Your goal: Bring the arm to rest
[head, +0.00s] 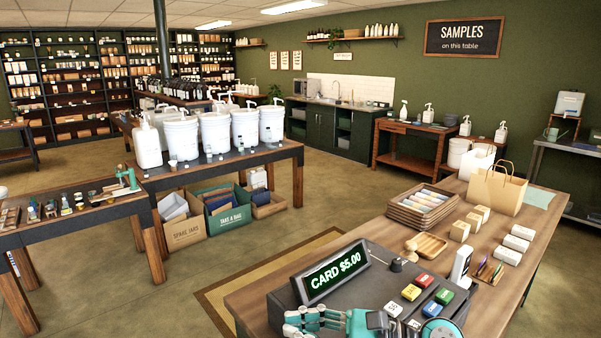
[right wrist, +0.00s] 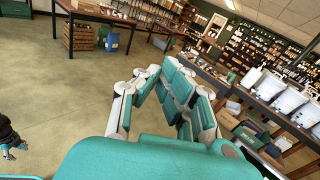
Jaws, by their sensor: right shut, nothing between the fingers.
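My right gripper (head: 296,322) is at the bottom edge of the head view, in front of the dark card terminal (head: 330,278) on the wooden counter. Its teal and pale fingers point left, and part of the arm is cut off by the frame. In the right wrist view the gripper (right wrist: 168,85) fills the middle, with its fingers drawn together and nothing held. My left gripper does not show in the head view.
The wooden counter (head: 400,222) holds stacked trays (head: 423,204), a paper bag (head: 497,190), small boxes and colored keys. A dark table (head: 225,162) bears white pump buckets (head: 215,132), with bins beneath. Open floor (head: 110,290) lies between the tables.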

